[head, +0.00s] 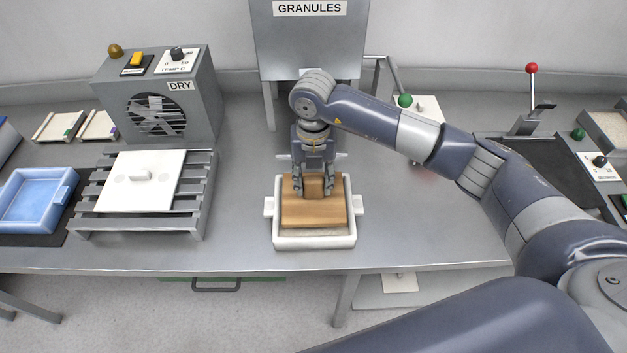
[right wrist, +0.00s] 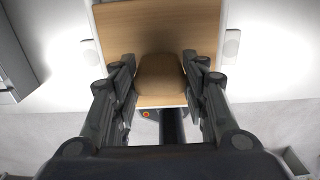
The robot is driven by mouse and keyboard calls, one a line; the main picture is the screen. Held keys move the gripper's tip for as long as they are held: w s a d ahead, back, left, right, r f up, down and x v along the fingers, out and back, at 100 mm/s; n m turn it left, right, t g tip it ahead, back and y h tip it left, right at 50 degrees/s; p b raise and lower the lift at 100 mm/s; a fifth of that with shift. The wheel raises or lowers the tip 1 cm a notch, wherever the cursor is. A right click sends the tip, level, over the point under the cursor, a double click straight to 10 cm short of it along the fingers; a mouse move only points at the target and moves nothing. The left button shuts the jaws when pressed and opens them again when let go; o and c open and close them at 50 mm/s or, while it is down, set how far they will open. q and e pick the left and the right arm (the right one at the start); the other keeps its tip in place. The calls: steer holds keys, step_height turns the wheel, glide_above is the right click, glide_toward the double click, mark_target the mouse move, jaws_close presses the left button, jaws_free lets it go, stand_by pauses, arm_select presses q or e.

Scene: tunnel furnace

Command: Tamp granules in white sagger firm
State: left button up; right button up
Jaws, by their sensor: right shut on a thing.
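The white sagger (head: 314,241) stands on the metal bench below the granules hopper. A strip of pale granules (head: 314,231) shows inside it along the front wall. A wooden tamper with a flat square plate (head: 314,214) lies within the sagger's walls and covers most of the inside. My right gripper (head: 314,190) is over the sagger, shut on the tamper's block handle. In the right wrist view the handle (right wrist: 160,78) sits between both fingers, above the tamper plate. Whether the plate presses on the granules is hidden. My left gripper is not in view.
The granules hopper (head: 310,40) stands right behind. To the left are a slatted rack (head: 196,205) with a white lid (head: 139,190), a blue tray (head: 35,200) and a dryer (head: 195,95). A lever with a green knob (head: 404,100) is behind right. Bench beside the sagger is clear.

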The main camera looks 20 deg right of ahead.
steer(key=shift+r+p, duration=1.1)
steer(key=shift+r, duration=1.2)
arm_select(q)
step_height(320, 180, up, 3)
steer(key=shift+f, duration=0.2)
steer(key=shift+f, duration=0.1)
arm_select(e)
steer(key=n, duration=0.2)
steer(key=s+n+b, duration=0.1)
steer(key=n, duration=0.1)
steer(key=shift+d+n, duration=0.2)
steer(key=shift+n, duration=0.1)
arm_select(q)
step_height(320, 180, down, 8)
steer(key=b, duration=0.7)
arm_select(e)
steer(key=s+d+n, duration=0.2)
steer(key=s+n, duration=0.4)
steer(key=n, duration=1.1)
steer(key=s+d+n, duration=0.1)
steer(key=s+n, duration=0.6)
steer(key=n, duration=1)
steer(key=shift+d+n, duration=0.3)
steer(key=shift+d, duration=0.05)
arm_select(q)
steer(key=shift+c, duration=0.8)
arm_select(e)
steer(key=shift+w, duration=0.1)
